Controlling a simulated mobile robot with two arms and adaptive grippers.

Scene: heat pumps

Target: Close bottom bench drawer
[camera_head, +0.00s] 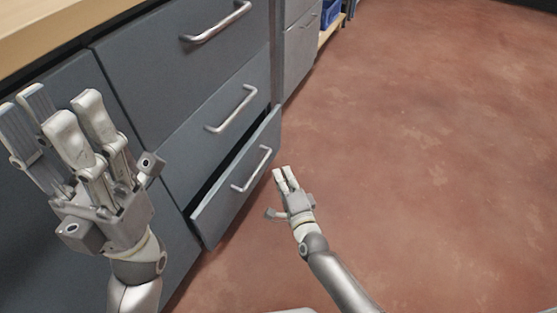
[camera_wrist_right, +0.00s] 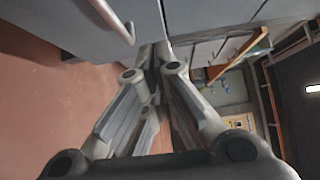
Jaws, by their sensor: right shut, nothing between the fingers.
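The bottom bench drawer (camera_head: 236,186) is grey with a silver bar handle (camera_head: 251,169). It stands partly pulled out, with a dark gap along its top edge behind the front. My right gripper (camera_head: 283,172) is shut and empty, just to the right of the drawer's front and apart from it in the head view. In the right wrist view its fingers (camera_wrist_right: 151,62) come together close to a grey panel edge; contact cannot be told. My left gripper (camera_head: 62,112) is raised at the left in front of the bench, with its fingers apart and nothing between them.
The drawers above, the middle one (camera_head: 222,104) and the top one (camera_head: 180,52), look shut. The wooden bench top (camera_head: 55,30) is at upper left. Another grey cabinet (camera_head: 299,50) and a blue bin (camera_head: 331,14) stand beyond. The reddish floor (camera_head: 430,150) at right is clear.

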